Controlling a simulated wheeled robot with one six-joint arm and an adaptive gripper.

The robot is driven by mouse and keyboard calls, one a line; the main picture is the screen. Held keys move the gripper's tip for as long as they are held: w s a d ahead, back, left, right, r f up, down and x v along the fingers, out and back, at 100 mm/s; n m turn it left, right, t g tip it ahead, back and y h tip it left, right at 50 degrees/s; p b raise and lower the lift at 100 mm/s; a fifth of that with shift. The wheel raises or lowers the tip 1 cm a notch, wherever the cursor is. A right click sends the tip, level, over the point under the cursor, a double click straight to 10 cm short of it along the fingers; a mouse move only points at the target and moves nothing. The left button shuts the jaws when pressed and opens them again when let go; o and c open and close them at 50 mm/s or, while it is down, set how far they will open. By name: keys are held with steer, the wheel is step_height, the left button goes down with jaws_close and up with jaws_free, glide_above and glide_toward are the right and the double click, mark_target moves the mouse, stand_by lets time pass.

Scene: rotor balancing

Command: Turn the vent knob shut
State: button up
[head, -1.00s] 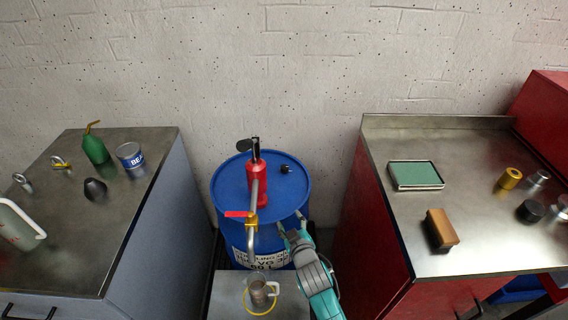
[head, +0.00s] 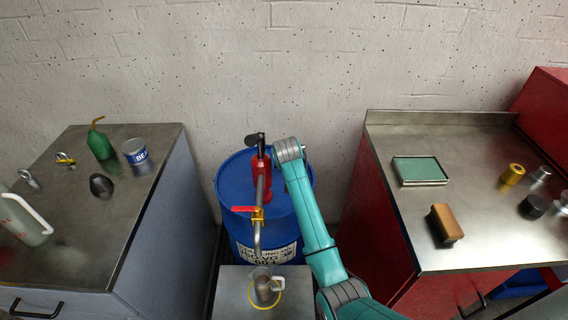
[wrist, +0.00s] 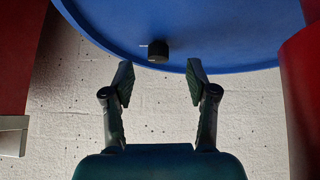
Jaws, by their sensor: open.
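The blue drum (head: 232,180) stands against the wall between two cabinets, and its top also shows in the wrist view (wrist: 215,25). The vent knob (wrist: 158,50) is a small black knob near the rim of the drum top, with a thin pale pointer on its left side. In the head view my arm hides it. My gripper (wrist: 158,82) is open and empty. Its two fingers point toward the knob, one on each side in the picture, with the knob just beyond the tips. I see no contact. In the head view the fingers cannot be made out.
A red hand pump (head: 261,172) with a red-handled valve (head: 244,209) rises from the drum close to my arm. A glass mug (head: 265,286) stands on a low stand in front. The red cabinet (head: 390,230) is close on the right. The wall is behind.

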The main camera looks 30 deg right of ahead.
step_height(320, 180, up, 6)
steer(key=w+m+g+y, duration=0.1)
steer(key=w+m+g, duration=0.1)
steer(key=m+g, duration=0.1)
steer(key=x, duration=1.1)
steer(key=shift+d, duration=0.2)
steer(key=shift+r, duration=0.1)
steer(key=shift+c, duration=0.3)
jaws_close()
